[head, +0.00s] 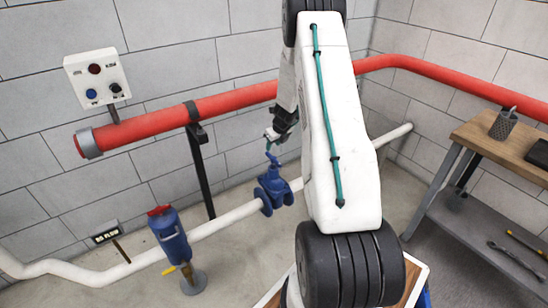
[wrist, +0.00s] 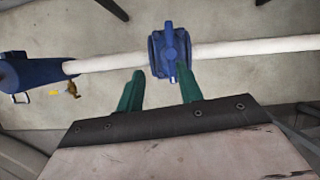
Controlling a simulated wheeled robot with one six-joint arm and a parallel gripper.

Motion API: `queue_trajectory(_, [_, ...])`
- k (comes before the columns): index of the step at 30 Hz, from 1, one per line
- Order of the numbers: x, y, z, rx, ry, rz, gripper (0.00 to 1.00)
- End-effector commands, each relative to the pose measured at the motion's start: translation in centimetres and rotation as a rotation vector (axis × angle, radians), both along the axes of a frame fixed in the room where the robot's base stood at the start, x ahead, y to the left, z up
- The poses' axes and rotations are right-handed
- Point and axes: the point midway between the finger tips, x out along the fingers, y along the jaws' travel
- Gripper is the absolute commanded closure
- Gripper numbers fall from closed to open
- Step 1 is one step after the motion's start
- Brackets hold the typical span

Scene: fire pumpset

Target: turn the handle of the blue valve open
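The blue valve (head: 273,190) sits on the white pipe in the middle of the head view. Its blue handle (head: 272,158) stands up from the top, just below my gripper (head: 275,140). In the wrist view the valve (wrist: 158,55) is ahead of the fingers, with its handle (wrist: 170,42) pointing towards the camera. My gripper (wrist: 159,72) has its two green fingers apart, with nothing held between them. The handle is near the right fingertip. I cannot tell whether they touch.
The white pipe (head: 228,217) runs low along the wall. A red pipe (head: 228,103) runs above it on a black post (head: 202,170). A blue unit with a red top (head: 172,238) stands left of the valve. A workbench (head: 470,130) stands at right.

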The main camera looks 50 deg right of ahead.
Motion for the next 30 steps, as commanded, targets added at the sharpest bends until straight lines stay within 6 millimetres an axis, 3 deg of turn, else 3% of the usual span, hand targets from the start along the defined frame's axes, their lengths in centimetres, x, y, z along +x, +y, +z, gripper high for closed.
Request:
queue_trajectory(1, [-0.4, -0.7, -1.2, 0.011, 0.003, -0.045, 0.64])
queue_trajectory(6, [-0.5, -1.7, -3.2, 0.022, 0.002, -0.106, 0.64])
queue_trajectory(18, [1.7, -2.2, -8.5, 0.021, 0.002, -0.102, 0.64])
queue_trajectory(30, [2.1, -2.3, -9.5, 0.020, 0.001, -0.100, 0.64])
